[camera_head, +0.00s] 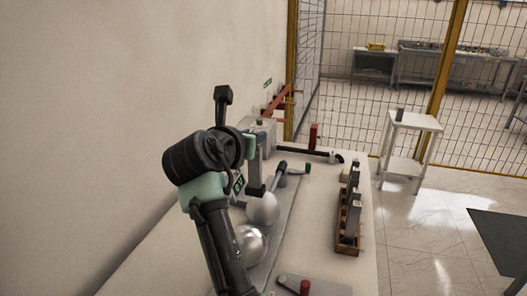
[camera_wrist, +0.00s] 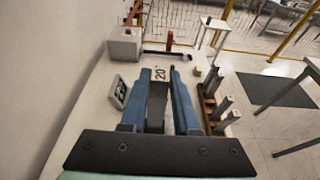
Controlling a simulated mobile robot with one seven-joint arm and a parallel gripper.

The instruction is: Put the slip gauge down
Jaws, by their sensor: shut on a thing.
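My gripper (camera_wrist: 157,80) is shut on a grey slip gauge (camera_wrist: 157,104) marked "20". It sits between the two blue fingers, with its far end showing near the fingertips. In the head view my gripper (camera_head: 256,176) points down over the left part of the white bench (camera_head: 330,188), and a grey end, seemingly the gauge, shows below it. The gauge appears above the bench top; I cannot tell the exact gap. A wooden rack (camera_head: 347,241) with several upright grey blocks stands on the right side of the bench. It also shows in the wrist view (camera_wrist: 209,103).
Two shiny metal balls (camera_head: 263,209) lie under my arm. A small digital display (camera_wrist: 121,92) is left of my fingers. A grey box (camera_wrist: 125,43) and a red-handled dark bar (camera_head: 313,135) are at the far end. A white side table (camera_head: 415,121) stands beyond.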

